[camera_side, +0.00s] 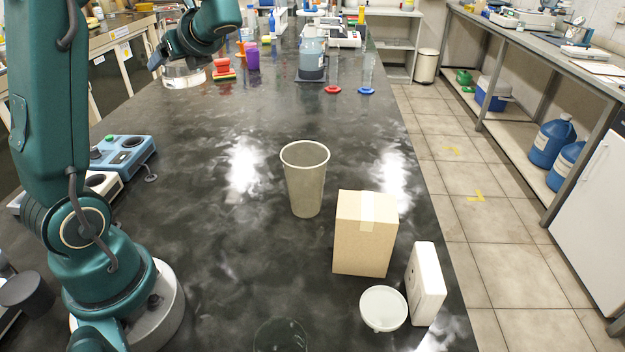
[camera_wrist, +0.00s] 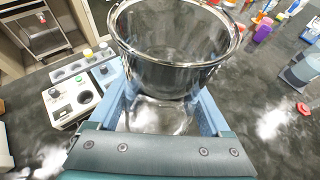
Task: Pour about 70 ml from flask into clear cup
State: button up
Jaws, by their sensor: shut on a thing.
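My gripper (camera_wrist: 163,98) is shut on a clear glass vessel (camera_wrist: 170,70) with a wide round rim. Its blue fingers lie on either side of the vessel. I see no coloured liquid in it. In the side view the held vessel (camera_side: 183,76) is at the upper left, below my gripper (camera_side: 160,59), and looks upright. A glass flask or bottle (camera_side: 312,58) with dark bluish liquid stands on a dark base at the back of the bench. Another clear round glass (camera_side: 280,336) is at the front edge, partly cut off. I cannot tell which clear vessel is the task's cup.
A tall grey cup (camera_side: 305,180), a cardboard box (camera_side: 364,233), a white box (camera_side: 426,284) and a white round lid (camera_side: 383,308) stand at the front right. Red and blue stands (camera_side: 333,90) (camera_side: 366,91) are at the back. Blue-topped devices (camera_side: 124,155) are at left.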

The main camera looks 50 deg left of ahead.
jog(key=w+d+f+m+t, duration=0.1)
jog(key=w+d+f, duration=0.1)
jog(key=d, duration=0.9)
jog(key=w+d+f+m+t, duration=0.1)
jog(key=w+d+f, duration=0.2)
jog(key=d, duration=0.8)
jog(key=w+d+f+m+t, duration=0.1)
jog(key=w+d, duration=0.5)
jog(key=d, duration=0.6)
jog(key=shift+f+t, duration=0.3)
jog(key=shift+f, duration=0.45)
jog(key=shift+a+r+h, duration=0.1)
jog(key=shift+h, duration=0.4)
